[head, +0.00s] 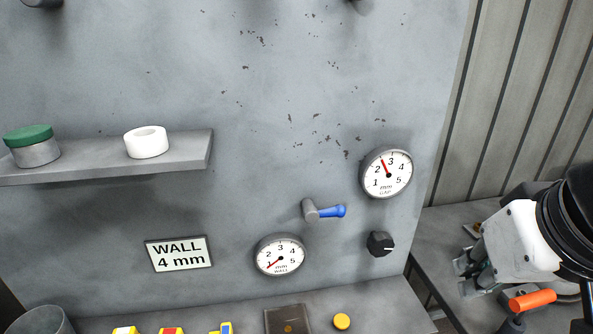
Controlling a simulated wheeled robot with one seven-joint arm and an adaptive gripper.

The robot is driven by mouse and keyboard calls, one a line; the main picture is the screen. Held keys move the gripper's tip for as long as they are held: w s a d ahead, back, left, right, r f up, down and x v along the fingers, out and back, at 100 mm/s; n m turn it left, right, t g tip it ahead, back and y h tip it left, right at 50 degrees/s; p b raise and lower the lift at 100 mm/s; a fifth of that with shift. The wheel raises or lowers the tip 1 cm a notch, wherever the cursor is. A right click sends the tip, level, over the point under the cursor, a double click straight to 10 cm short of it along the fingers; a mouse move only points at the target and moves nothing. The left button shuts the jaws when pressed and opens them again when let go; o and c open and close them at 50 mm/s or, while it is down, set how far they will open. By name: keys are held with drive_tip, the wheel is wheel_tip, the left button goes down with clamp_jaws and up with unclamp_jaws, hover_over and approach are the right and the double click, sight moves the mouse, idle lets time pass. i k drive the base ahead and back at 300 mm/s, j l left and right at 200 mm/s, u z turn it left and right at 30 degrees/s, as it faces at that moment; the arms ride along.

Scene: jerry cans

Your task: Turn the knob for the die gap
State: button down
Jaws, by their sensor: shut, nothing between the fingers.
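The black knob (380,243) sits on the grey panel at the lower right; its white mark points to the right. Above it, the round gap gauge (387,174), marked mm GAP, has its red needle between 2 and 3, nearer the top. The wall gauge (280,255), marked mm WALL, has its red needle pointing lower left, near 1. A sign (180,254) reads WALL 4 mm. My gripper (464,275) is at the right, beyond the panel's right edge, shut and empty, to the right of the knob and apart from it.
A lever with a blue handle (328,211) sticks out left of the knob. A shelf (90,166) holds a green-lidded tin (35,147) and a white tape roll (146,142). A yellow button (341,321) is on the ledge below. An orange handle (532,299) stands below my gripper.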

sight(381, 243)
drive_tip(key=k+j+u, duration=0.35)
drive_tip(key=k+j, duration=0.35)
drive_tip(key=k, duration=0.2)
